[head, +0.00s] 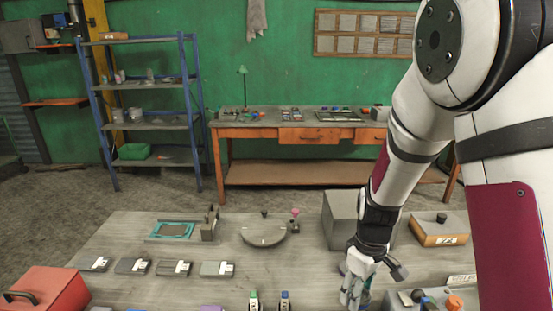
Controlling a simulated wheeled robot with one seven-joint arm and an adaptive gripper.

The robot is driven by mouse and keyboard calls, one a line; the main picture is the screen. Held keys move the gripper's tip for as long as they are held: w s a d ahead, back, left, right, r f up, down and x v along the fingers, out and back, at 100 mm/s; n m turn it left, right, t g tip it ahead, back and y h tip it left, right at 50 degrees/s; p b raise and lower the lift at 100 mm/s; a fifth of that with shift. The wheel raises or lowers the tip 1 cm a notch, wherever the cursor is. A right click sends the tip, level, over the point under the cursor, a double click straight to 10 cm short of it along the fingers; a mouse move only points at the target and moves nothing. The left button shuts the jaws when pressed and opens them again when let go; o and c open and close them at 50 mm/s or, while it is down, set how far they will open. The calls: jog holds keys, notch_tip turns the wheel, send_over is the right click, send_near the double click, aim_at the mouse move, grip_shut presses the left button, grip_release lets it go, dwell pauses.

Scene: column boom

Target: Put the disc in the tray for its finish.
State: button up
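My gripper (354,296) points down over the right-middle part of the table, near the front edge of the view. Its fingers are small and partly overlapped, so I cannot tell if they are open or shut, or if they hold anything. A row of flat dark grey trays or plates with white labels lies at the left: one (95,264), a second (132,266), a third (174,268) and a fourth (216,269). Their label marks are too small to read.
A grey box (343,218) stands behind my gripper. An orange-and-grey box (438,229) is at the right, a red toolbox (45,291) at the left front. A teal-framed plate (172,230) lies at the back. Small upright items (269,301) stand at the front. The table between is mostly clear.

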jog(key=w+f+m, duration=0.1)
jog(key=w+m, duration=0.1)
jog(key=w+f+m+b, duration=0.1)
jog(key=w+m, duration=0.1)
jog(key=w+f+m, duration=0.1)
jog(key=w+m, duration=0.1)
jog(key=shift+w, duration=0.25)
jog(key=shift+w+f+m+b, duration=0.25)
jog(key=shift+w+m, duration=0.35)
jog(key=shift+m, duration=0.4)
jog(key=shift+r, duration=0.2)
